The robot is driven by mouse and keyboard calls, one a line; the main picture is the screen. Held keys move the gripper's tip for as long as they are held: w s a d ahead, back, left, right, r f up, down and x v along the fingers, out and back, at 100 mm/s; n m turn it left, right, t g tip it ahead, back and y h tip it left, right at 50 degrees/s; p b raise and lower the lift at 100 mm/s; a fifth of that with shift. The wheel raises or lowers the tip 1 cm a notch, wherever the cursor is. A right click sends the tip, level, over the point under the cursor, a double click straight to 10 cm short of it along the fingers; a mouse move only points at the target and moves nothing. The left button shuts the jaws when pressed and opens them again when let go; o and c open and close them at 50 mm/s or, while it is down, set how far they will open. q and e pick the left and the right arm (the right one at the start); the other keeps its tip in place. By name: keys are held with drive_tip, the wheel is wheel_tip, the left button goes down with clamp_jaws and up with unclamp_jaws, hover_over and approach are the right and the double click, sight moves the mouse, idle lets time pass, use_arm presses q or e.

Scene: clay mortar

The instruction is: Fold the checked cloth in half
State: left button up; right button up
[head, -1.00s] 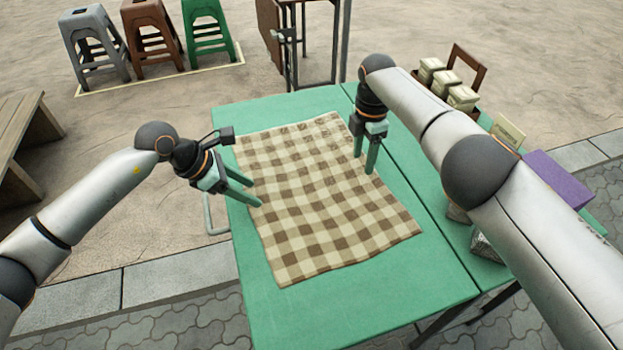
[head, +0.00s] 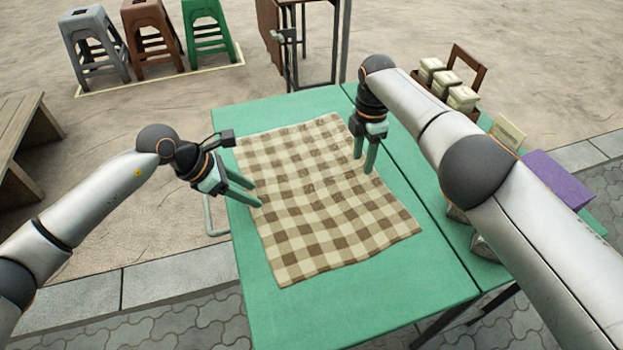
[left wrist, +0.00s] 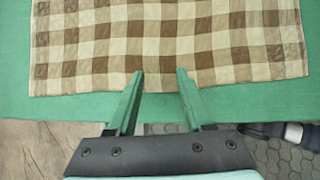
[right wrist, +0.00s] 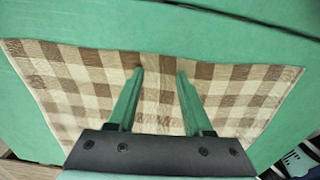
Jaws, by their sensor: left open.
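The brown and cream checked cloth (head: 325,215) lies spread out flat on the green table (head: 350,310), with slight ripples. My left gripper (head: 257,194) is open at the cloth's left edge; in the left wrist view its fingertips (left wrist: 160,72) reach just over that edge, with no cloth visibly gripped. My right gripper (head: 363,165) is open over the cloth's right side near the far right corner, fingers pointing down. In the right wrist view its fingers (right wrist: 158,72) stand apart with cloth (right wrist: 100,80) seen between and around them. Whether they touch it is unclear.
Cream blocks (head: 447,84) in a brown holder, a small card (head: 508,131) and a purple box (head: 557,179) are on the right. Grey, brown and green stools (head: 208,30) stand far left. The table's near end is bare.

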use_arm(q)
drive_tip(key=shift+s+a+f, duration=0.1)
drive_tip(key=shift+f, duration=0.1)
clamp_jaws()
use_arm(e)
drive_tip(key=shift+f, duration=0.1)
clamp_jaws()
idle(0.5)
use_arm(q)
drive_tip(key=shift+r, duration=0.1)
